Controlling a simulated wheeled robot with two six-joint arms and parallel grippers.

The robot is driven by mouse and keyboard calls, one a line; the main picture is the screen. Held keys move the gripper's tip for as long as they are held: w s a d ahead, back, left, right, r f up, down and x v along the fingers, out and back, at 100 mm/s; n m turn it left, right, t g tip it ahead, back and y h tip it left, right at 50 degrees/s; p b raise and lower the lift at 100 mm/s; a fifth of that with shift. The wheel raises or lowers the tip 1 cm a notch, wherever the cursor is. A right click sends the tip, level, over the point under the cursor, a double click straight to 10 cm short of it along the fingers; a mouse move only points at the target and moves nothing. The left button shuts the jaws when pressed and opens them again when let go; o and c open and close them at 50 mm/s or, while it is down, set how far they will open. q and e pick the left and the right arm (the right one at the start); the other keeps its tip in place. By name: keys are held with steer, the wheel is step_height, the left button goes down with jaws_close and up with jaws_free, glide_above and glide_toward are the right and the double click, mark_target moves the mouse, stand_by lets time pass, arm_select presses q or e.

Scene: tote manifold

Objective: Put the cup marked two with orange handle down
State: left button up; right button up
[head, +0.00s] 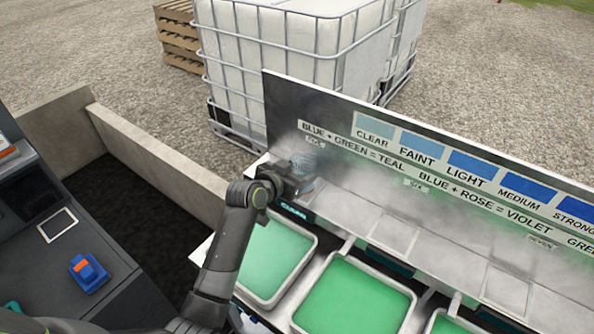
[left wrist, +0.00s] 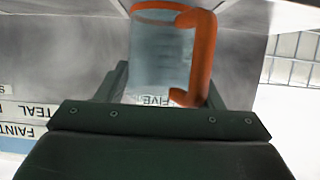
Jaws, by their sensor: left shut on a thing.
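A clear cup with an orange handle (left wrist: 203,50) fills the middle of the left wrist view, which shows the scene upside down. In the head view the cup (head: 306,161) is a faint see-through shape at the far side of my left gripper (head: 292,180). My left gripper is shut on the cup, with dark fingers on both sides of it in the left wrist view (left wrist: 165,88). The cup is at the shelf's left end, near the label FIVE (head: 315,140). I cannot read a number on the cup, nor tell whether its base touches the shelf. My right gripper is not in view.
A grey metal shelf (head: 455,252) runs right below an upright board (head: 300,105) with blue swatches and the labels SIX and SEVEN. Green-filled trays (head: 352,300) stand in front. A blue-and-orange device (head: 89,272) sits on the left console. The shelf right of the cup looks clear.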

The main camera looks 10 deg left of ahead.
arm_select(q)
steer(key=o, duration=0.5)
steer(key=shift+f, duration=0.2)
steer(key=o, duration=0.5)
steer(key=shift+r, duration=0.1)
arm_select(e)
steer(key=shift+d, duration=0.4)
arm_select(q)
steer(key=shift+r, duration=0.2)
steer(key=shift+s+a+r, duration=0.15)
steer(key=shift+s+a, duration=0.1)
steer(key=shift+s, duration=0.25)
steer(key=shift+b+v, duration=0.9)
steer(key=shift+v, duration=4.55)
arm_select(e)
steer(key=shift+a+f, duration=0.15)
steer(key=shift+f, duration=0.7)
